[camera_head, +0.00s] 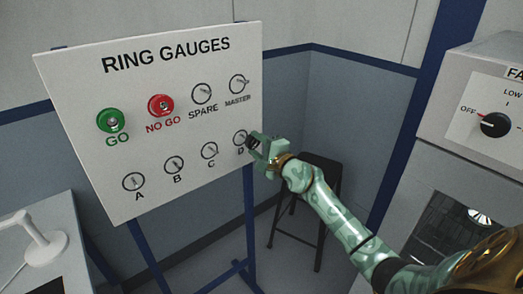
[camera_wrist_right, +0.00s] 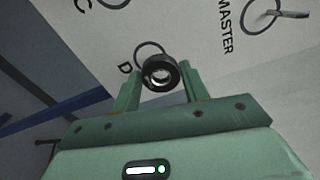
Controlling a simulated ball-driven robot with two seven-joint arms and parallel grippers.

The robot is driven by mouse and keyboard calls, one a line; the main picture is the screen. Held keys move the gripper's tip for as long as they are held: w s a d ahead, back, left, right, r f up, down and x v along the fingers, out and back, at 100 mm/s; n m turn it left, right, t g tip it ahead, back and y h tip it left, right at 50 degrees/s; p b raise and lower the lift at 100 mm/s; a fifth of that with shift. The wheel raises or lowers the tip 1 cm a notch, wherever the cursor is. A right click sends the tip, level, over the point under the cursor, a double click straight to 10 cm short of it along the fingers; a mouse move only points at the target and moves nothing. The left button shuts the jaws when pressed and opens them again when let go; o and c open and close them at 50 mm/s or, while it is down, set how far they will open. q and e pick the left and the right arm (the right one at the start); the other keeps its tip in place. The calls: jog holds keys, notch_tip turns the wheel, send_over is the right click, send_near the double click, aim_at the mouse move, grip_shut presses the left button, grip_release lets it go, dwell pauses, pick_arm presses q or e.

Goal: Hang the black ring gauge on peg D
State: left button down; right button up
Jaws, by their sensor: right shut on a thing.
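My right gripper (camera_head: 256,144) is at the right edge of the white board, by the peg place marked D (camera_head: 240,138). It is shut on the black ring gauge (camera_head: 252,141). In the right wrist view, the ring gauge (camera_wrist_right: 149,82) sits between the two fingertips of the gripper (camera_wrist_right: 160,72), its opening facing the camera. The drawn circle at D (camera_wrist_right: 148,45) shows just behind the ring and is partly covered by it. Something light shows through the ring's hole; I cannot tell whether the peg is inside it. My left gripper is out of view.
The board (camera_head: 90,165) stands on blue legs. A green ring (camera_head: 110,121) hangs at GO and a red ring (camera_head: 160,106) at NO GO. SPARE, MASTER, A, B and C show no ring. A dark stool (camera_head: 318,165) stands behind my right arm, and a dial-faced machine (camera_head: 460,110) at the right.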

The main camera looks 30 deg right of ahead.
jog(key=shift+w+a+f+b, duration=0.15)
jog(key=shift+w+b, duration=0.25)
jog(key=shift+w, duration=0.5)
jog(key=shift+w+f+b, duration=0.1)
jog(key=shift+w+b, duration=0.25)
jog(key=shift+w, duration=0.5)
jog(key=o, duration=1.1)
jog(key=shift+o, duration=0.2)
jog(key=shift+s, duration=0.4)
jog(key=s+d+p, duration=0.1)
jog(key=s+p, duration=0.1)
jog(key=s, duration=1.3)
jog(key=shift+s+d+p, duration=0.15)
jog(key=shift+s+p, duration=0.1)
jog(key=shift+p, duration=0.15)
